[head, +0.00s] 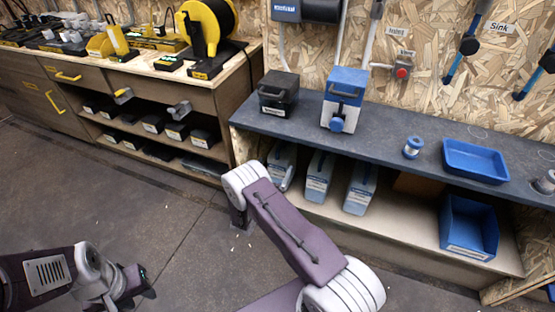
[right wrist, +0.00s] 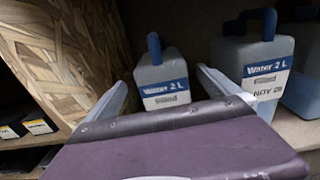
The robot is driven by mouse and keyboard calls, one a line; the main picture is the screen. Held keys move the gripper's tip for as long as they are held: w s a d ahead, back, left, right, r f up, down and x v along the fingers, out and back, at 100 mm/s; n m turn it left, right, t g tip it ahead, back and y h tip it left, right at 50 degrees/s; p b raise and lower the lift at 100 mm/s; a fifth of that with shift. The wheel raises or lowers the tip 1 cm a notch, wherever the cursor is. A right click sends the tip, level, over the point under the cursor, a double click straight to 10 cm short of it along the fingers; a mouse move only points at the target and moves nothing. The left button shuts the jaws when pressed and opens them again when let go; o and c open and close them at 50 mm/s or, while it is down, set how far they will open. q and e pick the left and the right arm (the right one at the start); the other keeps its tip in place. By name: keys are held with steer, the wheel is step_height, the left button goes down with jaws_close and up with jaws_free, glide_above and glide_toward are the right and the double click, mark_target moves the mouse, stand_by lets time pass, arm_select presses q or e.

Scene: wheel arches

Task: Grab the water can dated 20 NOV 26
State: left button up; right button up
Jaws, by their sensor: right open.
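Three blue-grey water cans stand on the lower shelf: a left can (head: 285,160), a middle can (head: 318,178) and a right can (head: 360,187). In the right wrist view, a can (right wrist: 163,82) marked "Water 2 L" appears between the open fingers of my right gripper (right wrist: 162,80), beyond them; its date is too small to read. To its right, a nearer-looking can (right wrist: 250,58) bears a turned label that seems to read NOV and 26; its day is unclear. A third can (right wrist: 303,92) is partly cut off. My left gripper (head: 143,283) is low over the floor, away from the cans.
The dark worktop (head: 385,137) above the shelf carries a blue box (head: 345,85), a black box (head: 278,90) and a blue tray (head: 475,160). A blue bin (head: 468,228) stands on the lower shelf at right. A wooden side panel (right wrist: 75,55) borders the cans.

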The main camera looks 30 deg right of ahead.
mark_target(283, 152)
steer(key=shift+w+d+r+b, duration=0.15)
steer(key=shift+b, duration=0.25)
steer(key=b+x, duration=0.1)
steer(key=x, duration=0.1)
steer(key=shift+w+d+b, duration=0.25)
steer(key=shift+d+b, duration=0.05)
steer(key=shift+d, duration=0.05)
steer(key=shift+w+d, duration=0.1)
steer(key=shift+d, duration=0.05)
steer(key=b+x, duration=0.3)
steer(key=x, duration=0.1)
steer(key=shift+w+d, duration=0.2)
steer(key=shift+d, duration=0.15)
steer(key=shift+w+d+r, duration=0.1)
steer(key=shift+w, duration=0.05)
steer(key=shift+r, duration=0.1)
